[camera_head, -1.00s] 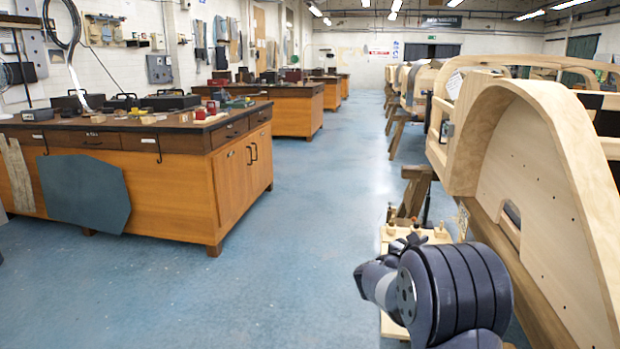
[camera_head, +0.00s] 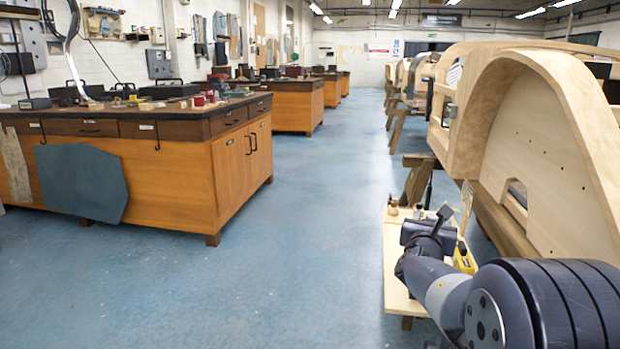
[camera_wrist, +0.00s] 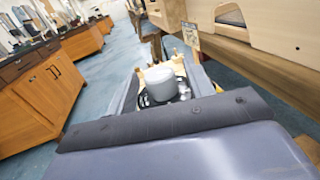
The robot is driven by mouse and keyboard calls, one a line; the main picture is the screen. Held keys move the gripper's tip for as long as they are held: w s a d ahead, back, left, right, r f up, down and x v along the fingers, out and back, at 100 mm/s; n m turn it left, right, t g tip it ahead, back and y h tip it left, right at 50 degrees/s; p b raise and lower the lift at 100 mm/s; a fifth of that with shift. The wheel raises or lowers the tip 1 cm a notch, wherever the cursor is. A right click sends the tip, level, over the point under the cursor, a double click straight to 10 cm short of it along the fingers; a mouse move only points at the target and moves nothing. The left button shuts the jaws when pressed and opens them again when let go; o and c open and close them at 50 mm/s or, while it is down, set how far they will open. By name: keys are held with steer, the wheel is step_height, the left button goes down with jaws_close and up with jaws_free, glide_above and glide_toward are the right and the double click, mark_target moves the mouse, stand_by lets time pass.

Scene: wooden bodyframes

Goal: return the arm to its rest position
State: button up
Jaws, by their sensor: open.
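My arm reaches in from the lower right of the head view, with its large dark ribbed joint near the camera. My gripper (camera_head: 430,228) is at the far end of the arm, small and dark, over the small light wooden table. Its jaws are open and I see nothing held in it. In the wrist view, grey and dark parts of my own arm fill the foreground, and a light grey round part shows in the middle.
The small wooden table (camera_head: 397,268) carries small wooden pieces and a yellow item (camera_head: 464,258) close beside my arm. A wooden bodyframe (camera_head: 548,150) stands close on the right. A workbench (camera_head: 190,180) stands left. The blue floor (camera_head: 300,240) between is clear.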

steer(key=v, duration=0.6)
steer(key=shift+p, duration=0.4)
steer(key=shift+s, duration=0.1)
